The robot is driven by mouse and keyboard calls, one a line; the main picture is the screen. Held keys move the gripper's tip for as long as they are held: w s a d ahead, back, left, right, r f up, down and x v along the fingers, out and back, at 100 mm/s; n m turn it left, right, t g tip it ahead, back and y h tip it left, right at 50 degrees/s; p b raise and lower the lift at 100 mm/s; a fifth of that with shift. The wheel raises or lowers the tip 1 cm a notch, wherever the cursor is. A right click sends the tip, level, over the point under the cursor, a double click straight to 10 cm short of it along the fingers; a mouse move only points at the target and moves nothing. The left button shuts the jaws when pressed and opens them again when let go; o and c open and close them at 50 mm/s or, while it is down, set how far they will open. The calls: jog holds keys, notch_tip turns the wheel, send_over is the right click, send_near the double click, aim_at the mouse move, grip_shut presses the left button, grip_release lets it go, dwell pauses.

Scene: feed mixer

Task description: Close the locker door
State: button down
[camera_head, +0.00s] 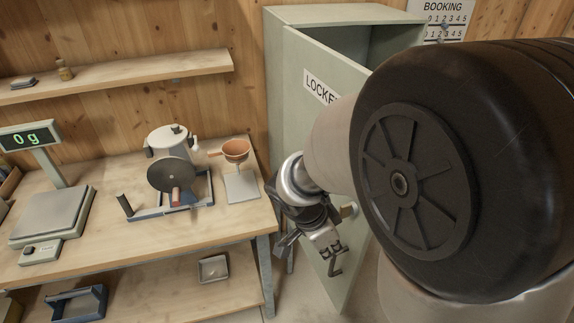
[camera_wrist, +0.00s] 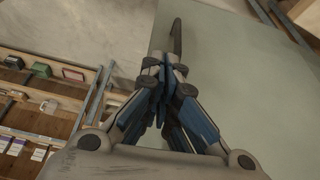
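The locker (camera_head: 317,14) is a tall grey-green cabinet against the wall. Its door (camera_head: 305,130), with a partly hidden "LOCKE…" label, stands open, and the dark interior shows above and behind it. The grey-green door panel (camera_wrist: 235,70) lies behind and right of the fingers. I cannot tell whether they touch it.
A shelf (camera_head: 120,72) hangs above. My arm hides much of the right side.

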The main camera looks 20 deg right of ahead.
jog(key=shift+w+d+f, duration=0.1)
jog(key=shift+d+f, duration=0.1)
jog(key=shift+d, duration=0.55)
jog(key=shift+w+d+f, duration=0.1)
jog(key=shift+d+f, duration=0.05)
jog(key=shift+d, duration=0.55)
jog(key=shift+w+d+f, duration=0.1)
jog(key=shift+d+f, duration=0.1)
jog(key=shift+d, duration=0.55)
jog(key=shift+d, duration=0.1)
